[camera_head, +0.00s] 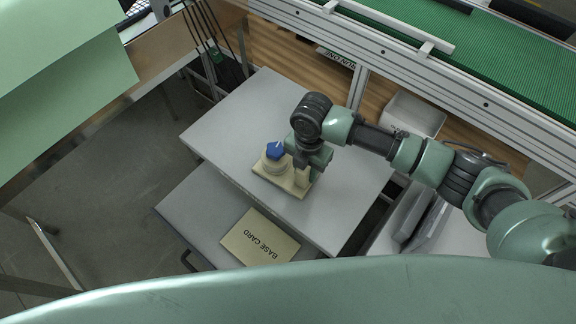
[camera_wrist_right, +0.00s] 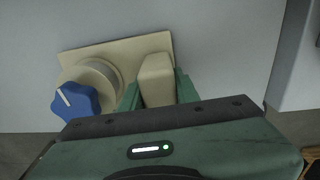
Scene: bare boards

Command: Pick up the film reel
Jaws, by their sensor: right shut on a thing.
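A cream fixture with a flat base plate (camera_head: 272,174) lies on the grey table. It bears a round, spool-like part (camera_wrist_right: 97,82) with a blue lobed knob (camera_head: 274,150) and an upright cream block (camera_wrist_right: 157,80). The knob also shows in the right wrist view (camera_wrist_right: 76,102), at the left. I cannot tell whether any of this is the film reel; no plain reel shows elsewhere. My right gripper (camera_head: 306,168) is shut on the cream block, one green finger on each side, beside the round part. My left gripper is not in view.
The grey table (camera_head: 240,116) is mostly bare around the fixture. A card reading BASE CARD (camera_head: 260,238) lies on a lower grey surface in front. A green conveyor (camera_head: 480,50) with a metal frame runs behind. A white bin (camera_head: 413,113) stands beyond the table.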

